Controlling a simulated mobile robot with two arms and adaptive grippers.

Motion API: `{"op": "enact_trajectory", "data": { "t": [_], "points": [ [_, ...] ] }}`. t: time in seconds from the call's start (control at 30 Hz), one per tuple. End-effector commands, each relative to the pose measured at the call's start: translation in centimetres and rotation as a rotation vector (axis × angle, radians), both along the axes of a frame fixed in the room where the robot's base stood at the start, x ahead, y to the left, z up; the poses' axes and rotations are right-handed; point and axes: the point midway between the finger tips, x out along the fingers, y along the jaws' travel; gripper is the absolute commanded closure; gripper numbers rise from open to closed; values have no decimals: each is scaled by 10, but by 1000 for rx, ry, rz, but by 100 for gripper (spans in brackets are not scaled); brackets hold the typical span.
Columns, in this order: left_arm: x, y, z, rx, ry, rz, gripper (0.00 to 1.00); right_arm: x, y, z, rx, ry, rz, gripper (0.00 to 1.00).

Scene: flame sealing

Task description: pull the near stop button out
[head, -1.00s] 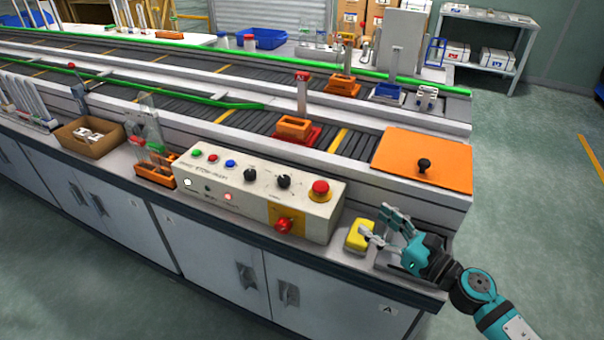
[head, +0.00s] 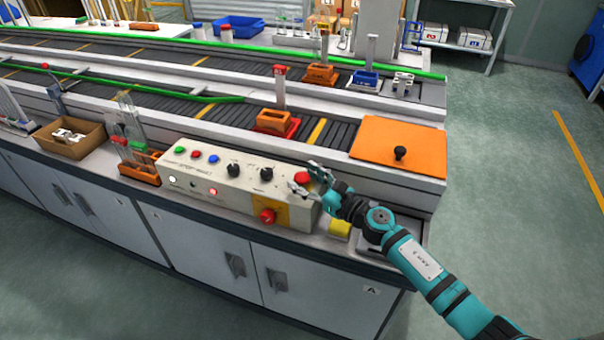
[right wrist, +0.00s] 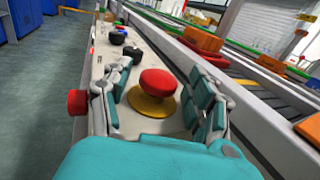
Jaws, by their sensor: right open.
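The near stop button (head: 302,178) is a red mushroom head on top of the cream control box (head: 215,187), at its right end. In the right wrist view the red button (right wrist: 158,83) stands on a yellow disc between my fingers. My right gripper (head: 308,178) is open, with its fingers to either side of the button; in the right wrist view (right wrist: 163,100) both fingers look apart from it. The fingers partly cover the button in the head view. My left gripper is in neither view.
A red knob (head: 267,216) on a yellow plate sits on the box's front face. A yellow block (head: 340,229) lies right of the box, under my arm. An orange plate with a black knob (head: 400,153) lies behind. Black dials (head: 266,174) stand left of the button.

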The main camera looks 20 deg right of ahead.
Motion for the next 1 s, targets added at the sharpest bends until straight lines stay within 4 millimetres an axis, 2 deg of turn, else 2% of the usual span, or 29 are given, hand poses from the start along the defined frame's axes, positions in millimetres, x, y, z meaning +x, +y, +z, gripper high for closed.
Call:
{"op": "enact_trajectory", "data": {
  "t": [0.17,0.43,0.9,1.0],
  "points": [
    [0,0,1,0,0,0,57,10,6,0,1,1,0,41],
    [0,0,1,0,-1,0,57,11,7,0,0,0,1,41],
    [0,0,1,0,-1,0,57,11,7,0,1,1,0,100],
    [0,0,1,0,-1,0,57,11,6,0,1,1,0,100]
  ]
}}
